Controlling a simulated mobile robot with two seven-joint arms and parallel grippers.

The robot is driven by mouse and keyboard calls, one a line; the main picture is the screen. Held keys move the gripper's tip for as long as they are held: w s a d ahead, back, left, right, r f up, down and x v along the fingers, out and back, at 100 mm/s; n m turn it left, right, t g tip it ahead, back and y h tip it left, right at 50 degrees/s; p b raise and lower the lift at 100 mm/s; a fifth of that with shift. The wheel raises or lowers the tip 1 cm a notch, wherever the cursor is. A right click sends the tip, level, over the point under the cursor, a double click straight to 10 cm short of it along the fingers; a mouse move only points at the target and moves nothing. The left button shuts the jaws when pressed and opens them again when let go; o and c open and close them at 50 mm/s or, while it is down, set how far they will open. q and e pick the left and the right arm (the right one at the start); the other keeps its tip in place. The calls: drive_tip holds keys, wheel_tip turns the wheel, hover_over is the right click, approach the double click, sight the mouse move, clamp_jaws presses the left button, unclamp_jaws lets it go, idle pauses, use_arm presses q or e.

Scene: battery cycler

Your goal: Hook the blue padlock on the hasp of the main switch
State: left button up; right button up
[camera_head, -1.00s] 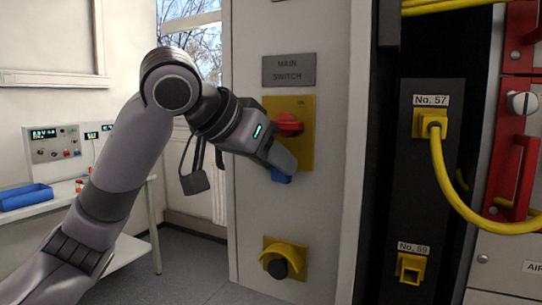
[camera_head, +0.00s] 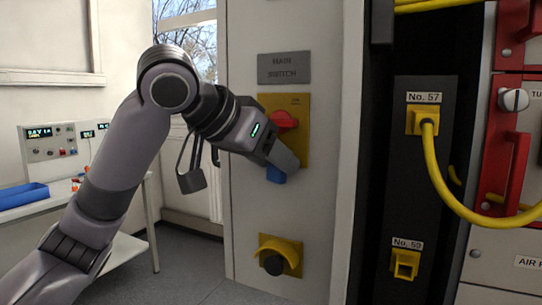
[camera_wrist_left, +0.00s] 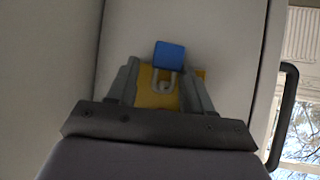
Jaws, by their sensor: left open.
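The main switch is a yellow plate (camera_head: 298,103) with a red handle (camera_head: 284,119) on the tall cabinet, under a grey label. The blue padlock (camera_head: 276,175) shows at the plate's lower edge, its shackle hidden by my left gripper (camera_head: 287,167). In the left wrist view the blue padlock (camera_wrist_left: 170,56) lies between the spread fingers of my left gripper (camera_wrist_left: 163,82), with gaps on both sides. Its grey shackle (camera_wrist_left: 154,82) lies over the yellow plate and appears to loop around a small pale piece, perhaps the hasp. My right gripper is not in view.
A yellow guard around a black knob (camera_head: 281,252) sits lower on the cabinet. Yellow cables (camera_head: 437,170) and red handles are at the right. A bench with a blue tray (camera_head: 22,195) stands at the left. Free room lies left of the cabinet.

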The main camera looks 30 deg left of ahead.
use_arm(q)
drive_tip(key=shift+w+a, duration=0.15)
drive_tip(key=shift+a, duration=0.2)
